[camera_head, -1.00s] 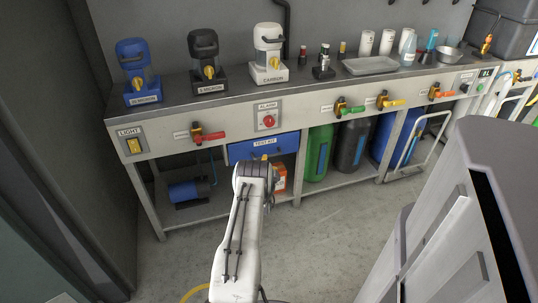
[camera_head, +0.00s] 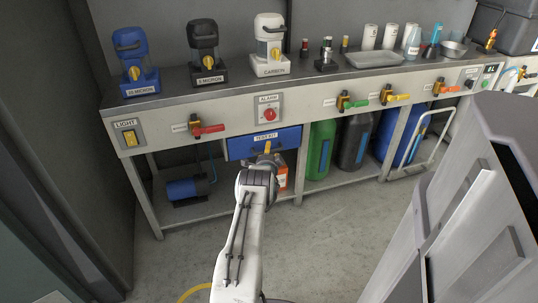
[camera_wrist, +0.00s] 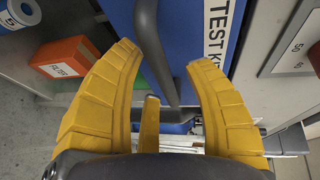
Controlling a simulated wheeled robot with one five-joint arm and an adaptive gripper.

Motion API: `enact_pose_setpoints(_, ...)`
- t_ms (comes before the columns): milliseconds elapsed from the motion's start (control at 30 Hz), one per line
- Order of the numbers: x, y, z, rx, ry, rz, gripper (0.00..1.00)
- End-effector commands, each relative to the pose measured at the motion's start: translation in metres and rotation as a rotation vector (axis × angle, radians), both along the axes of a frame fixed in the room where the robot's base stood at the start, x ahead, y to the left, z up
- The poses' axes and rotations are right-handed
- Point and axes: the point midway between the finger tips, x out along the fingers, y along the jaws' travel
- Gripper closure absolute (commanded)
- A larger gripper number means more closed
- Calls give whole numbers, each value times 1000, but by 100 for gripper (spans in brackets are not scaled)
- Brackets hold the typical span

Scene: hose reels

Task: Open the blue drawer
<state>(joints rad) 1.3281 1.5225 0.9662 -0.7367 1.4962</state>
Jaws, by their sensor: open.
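The blue drawer (camera_head: 243,148) sits under the bench top with its front labelled TEST KIT. It looks shut, though my gripper covers part of its front. In the wrist view the blue front (camera_wrist: 187,40) fills the upper middle, with a dark bar handle (camera_wrist: 147,35) across it. My gripper (camera_head: 266,148) is at the drawer front in the head view. In the wrist view my gripper (camera_wrist: 160,60) is open, its yellow fingers on either side of the handle. I see no clear contact between fingers and handle.
An orange box (camera_wrist: 63,62) lies on the lower shelf below the drawer. Green (camera_head: 320,150) and black (camera_head: 354,143) canisters stand to the right. The red alarm knob (camera_head: 269,114) is above the drawer. A grey cabinet (camera_head: 460,210) stands at the right; the floor between is open.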

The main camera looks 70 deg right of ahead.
Motion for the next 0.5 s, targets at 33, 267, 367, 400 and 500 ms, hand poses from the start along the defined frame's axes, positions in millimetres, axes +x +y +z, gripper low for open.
enact_pose_setpoints(33, 0, -1, -1, 0, 0, 0, 53)
enact_pose_setpoints(267, 0, -1, 0, 0, 0, 0, 53)
enact_pose_setpoints(367, 0, -1, 0, 0, 0, 0, 51)
enact_pose_setpoints(400, 0, -1, 0, 0, 0, 0, 54)
enact_pose_setpoints(500, 0, -1, 0, 0, 0, 0, 63)
